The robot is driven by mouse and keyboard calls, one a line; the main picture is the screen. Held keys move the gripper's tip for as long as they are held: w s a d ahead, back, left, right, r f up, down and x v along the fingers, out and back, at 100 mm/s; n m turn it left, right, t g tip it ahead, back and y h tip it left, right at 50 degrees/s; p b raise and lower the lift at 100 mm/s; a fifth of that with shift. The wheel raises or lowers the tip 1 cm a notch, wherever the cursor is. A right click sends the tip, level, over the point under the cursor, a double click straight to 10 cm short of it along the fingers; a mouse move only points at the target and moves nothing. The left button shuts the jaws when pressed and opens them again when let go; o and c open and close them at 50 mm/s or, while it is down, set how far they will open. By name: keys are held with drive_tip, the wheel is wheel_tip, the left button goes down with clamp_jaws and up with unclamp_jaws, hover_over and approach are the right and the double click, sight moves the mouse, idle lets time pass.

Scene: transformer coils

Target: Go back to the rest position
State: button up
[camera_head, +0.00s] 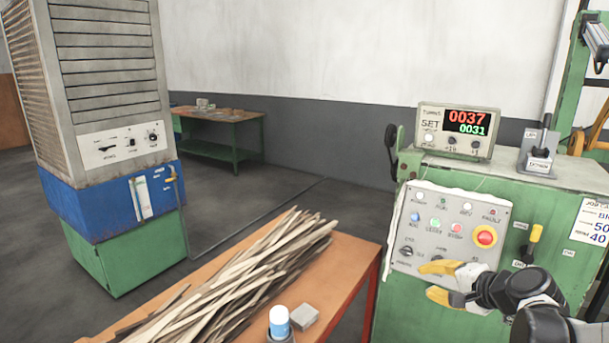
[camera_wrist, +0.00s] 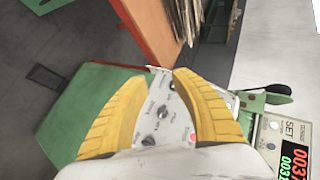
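My gripper (camera_head: 432,282) is at the right in the head view, in front of the lower part of the control panel (camera_head: 408,228) on the green machine (camera_head: 545,205). Its two yellow fingers are spread with nothing between them. In the wrist view the fingers of my gripper (camera_wrist: 158,95) stand apart, and the panel with its dark knobs (camera_wrist: 150,140) shows between and beyond them. I cannot tell the exact gap to the panel.
A counter box (camera_head: 458,132) reading 0037 and 0031 stands on the machine. A table (camera_head: 345,285) with thin wooden strips (camera_head: 240,270), a small grey block (camera_head: 304,316) and a white-capped container (camera_head: 279,322) is left of my gripper. A tall cabinet (camera_head: 110,90) stands far left.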

drive_tip(key=s+a+n+g+h, duration=0.2)
drive_tip(key=s+a+n, duration=0.3)
drive_tip(key=s, duration=0.6)
drive_tip(key=s+a+n+g+h, duration=0.1)
drive_tip(key=s+a+n, duration=0.5)
drive_tip(key=s, duration=0.6)
drive_tip(key=shift+a+r+n+g+h, duration=0.15)
drive_tip(key=shift+r+n+g+h, duration=0.3)
drive_tip(key=shift+n, duration=0.25)
